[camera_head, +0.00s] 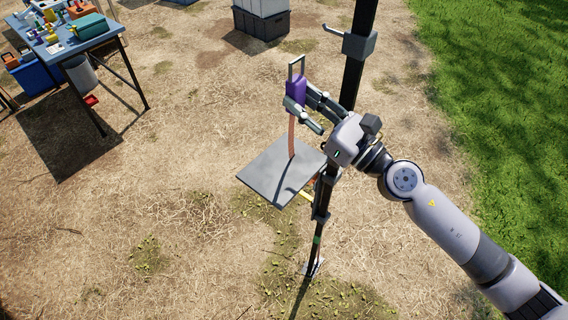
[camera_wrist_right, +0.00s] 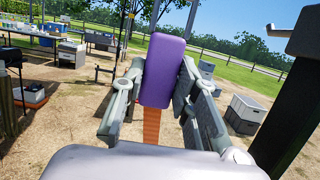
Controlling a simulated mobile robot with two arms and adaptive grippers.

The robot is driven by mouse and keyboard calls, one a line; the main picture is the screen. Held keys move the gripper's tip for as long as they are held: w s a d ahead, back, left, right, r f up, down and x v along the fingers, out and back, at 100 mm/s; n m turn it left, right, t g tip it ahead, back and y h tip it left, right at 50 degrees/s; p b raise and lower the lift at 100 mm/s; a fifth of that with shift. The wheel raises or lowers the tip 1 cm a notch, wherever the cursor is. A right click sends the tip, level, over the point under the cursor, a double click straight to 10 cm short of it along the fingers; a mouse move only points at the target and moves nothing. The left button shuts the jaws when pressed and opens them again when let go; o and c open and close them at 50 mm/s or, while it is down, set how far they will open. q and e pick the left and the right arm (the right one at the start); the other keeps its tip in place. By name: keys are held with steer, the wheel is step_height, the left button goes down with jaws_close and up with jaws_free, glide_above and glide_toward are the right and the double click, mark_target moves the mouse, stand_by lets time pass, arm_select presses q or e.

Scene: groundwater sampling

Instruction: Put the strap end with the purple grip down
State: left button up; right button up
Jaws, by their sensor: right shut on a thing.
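The purple grip (camera_head: 297,88) is a block with a metal loop (camera_head: 296,66) above it and an orange strap (camera_head: 291,135) hanging below it. My right gripper (camera_head: 305,112) is shut on the purple grip and holds it upright above a grey square plate (camera_head: 270,175). The strap's lower end reaches down to the plate; I cannot tell whether it is fixed there. In the right wrist view the purple grip (camera_wrist_right: 163,70) is between the two fingers, with the strap (camera_wrist_right: 151,125) below. My left gripper is not in view.
The plate is mounted on a black post (camera_head: 355,60) with a hook (camera_head: 333,30), just beside my right gripper. A blue table (camera_head: 60,45) with tools stands at the far left. Dark crates (camera_head: 262,22) stand at the back.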

steer(key=shift+w+a+f, duration=0.1)
steer(key=shift+f, duration=0.1)
steer(key=b, duration=0.4)
glide_above(298, 175)
step_height(298, 175, down, 6)
step_height(298, 175, down, 8)
steer(key=shift+f+b, duration=0.25)
steer(key=shift+b, duration=0.25)
steer(key=shift+f, duration=2.4)
steer(key=shift+f+b, duration=0.2)
steer(key=shift+b, duration=0.15)
steer(key=o, duration=0.9)
steer(key=shift+r, duration=0.1)
